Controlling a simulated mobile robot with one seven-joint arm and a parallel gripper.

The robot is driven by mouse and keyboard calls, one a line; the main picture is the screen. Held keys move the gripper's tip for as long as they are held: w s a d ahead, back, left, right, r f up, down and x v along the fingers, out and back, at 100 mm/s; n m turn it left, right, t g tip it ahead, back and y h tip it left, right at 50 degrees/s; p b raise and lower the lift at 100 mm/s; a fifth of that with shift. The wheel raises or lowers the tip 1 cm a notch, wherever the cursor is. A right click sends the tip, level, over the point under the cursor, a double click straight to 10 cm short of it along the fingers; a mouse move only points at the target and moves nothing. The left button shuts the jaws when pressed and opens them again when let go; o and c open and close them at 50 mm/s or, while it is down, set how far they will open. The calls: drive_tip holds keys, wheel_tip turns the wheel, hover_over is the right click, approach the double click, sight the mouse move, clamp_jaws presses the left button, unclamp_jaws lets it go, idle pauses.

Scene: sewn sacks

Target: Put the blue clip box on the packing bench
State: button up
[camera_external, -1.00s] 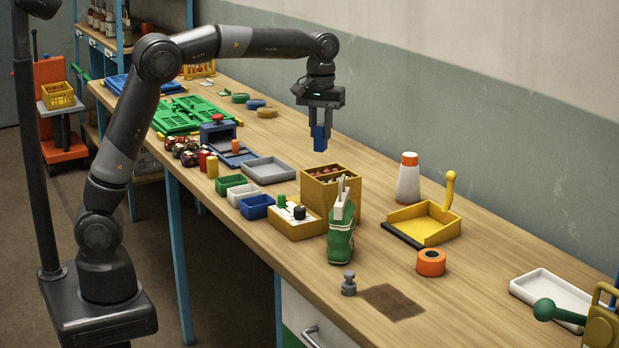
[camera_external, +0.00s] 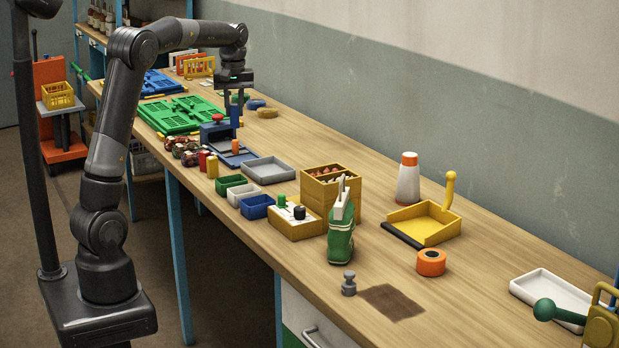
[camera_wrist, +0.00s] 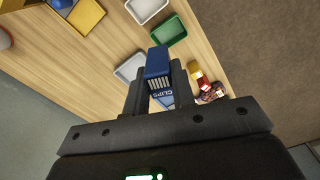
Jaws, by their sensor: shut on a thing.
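The blue clip box (camera_external: 235,116) is a small upright block between my gripper's fingers (camera_external: 232,108). My gripper is shut on it, points down and holds it above the far half of the bench, close to the blue device with a red knob. In the wrist view the clip box (camera_wrist: 158,66) sits between the two fingers (camera_wrist: 159,84), with white stripes and lettering reading CLIPS below its blue end. The packing bench (camera_external: 340,152) is a long wooden top along the wall. The gap beneath the box is hard to judge.
The red-knobbed device (camera_external: 215,132), green folded crates (camera_external: 180,113) and a grey tray (camera_external: 267,169) lie around the gripper. Bare wood runs along the wall side.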

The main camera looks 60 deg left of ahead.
wheel_tip(320, 180, down, 10)
drive_tip(key=shift+s+a+f, duration=0.15)
drive_tip(key=shift+a+f, duration=2.55)
drive_tip(key=shift+a, duration=0.15)
drive_tip(key=shift+s+a+f, duration=0.1)
drive_tip(key=shift+a+f, duration=2.6)
drive_tip(key=shift+a, duration=0.15)
drive_tip(key=shift+f, duration=0.1)
drive_tip(key=o, duration=1)
